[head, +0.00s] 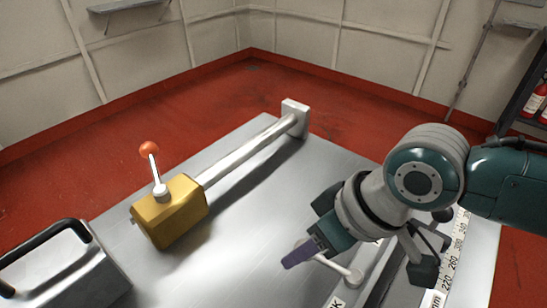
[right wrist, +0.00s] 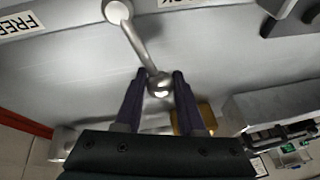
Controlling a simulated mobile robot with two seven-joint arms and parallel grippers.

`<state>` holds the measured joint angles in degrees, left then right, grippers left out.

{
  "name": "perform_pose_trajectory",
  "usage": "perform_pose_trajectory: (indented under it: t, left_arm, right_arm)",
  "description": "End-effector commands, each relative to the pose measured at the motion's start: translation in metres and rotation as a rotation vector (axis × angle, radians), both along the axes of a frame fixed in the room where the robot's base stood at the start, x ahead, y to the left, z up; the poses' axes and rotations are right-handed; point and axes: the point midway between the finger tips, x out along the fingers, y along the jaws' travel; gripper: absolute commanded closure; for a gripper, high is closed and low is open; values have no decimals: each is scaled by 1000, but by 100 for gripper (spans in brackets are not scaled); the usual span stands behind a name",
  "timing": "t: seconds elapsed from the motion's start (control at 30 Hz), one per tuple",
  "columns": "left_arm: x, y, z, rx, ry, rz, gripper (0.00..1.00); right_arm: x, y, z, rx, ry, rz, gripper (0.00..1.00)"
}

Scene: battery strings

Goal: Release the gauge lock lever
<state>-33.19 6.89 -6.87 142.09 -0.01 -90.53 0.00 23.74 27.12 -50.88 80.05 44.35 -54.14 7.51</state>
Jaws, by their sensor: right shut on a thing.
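Part of the lever is hidden by the gripper in the head view. The FREE label (right wrist: 17,23) and part of the LOCK label (right wrist: 185,3) show in the wrist view.
A yellow block (head: 172,215) with an orange-knobbed stick sits on a metal rod (head: 250,153) left of my gripper. A grey box (head: 72,275) with a black handle stands at lower left. A ruler scale (head: 452,255) runs along the right. The table between is clear.

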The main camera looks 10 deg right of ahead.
Motion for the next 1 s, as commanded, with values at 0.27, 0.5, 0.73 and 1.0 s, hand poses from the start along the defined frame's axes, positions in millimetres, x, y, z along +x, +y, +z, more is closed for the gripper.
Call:
perform_pose_trajectory:
  t: [0.27, 0.5, 0.73, 1.0]
  left_arm:
    - [0, 0, 0, 0, 0, 0, 50]
    - [0, 0, 1, 0, 0, 0, 50]
    - [0, 0, 10, 0, 0, 0, 50]
    - [0, 0, 31, 0, 0, 0, 50]
  right_arm:
    - [0, 0, 0, 0, 0, 0, 100]
    - [0, 0, 0, 1, 0, -5, 100]
    - [3, -2, 2, 2, 2, -68, 100]
    - [14, -11, 4, 2, 4, -263, 100]
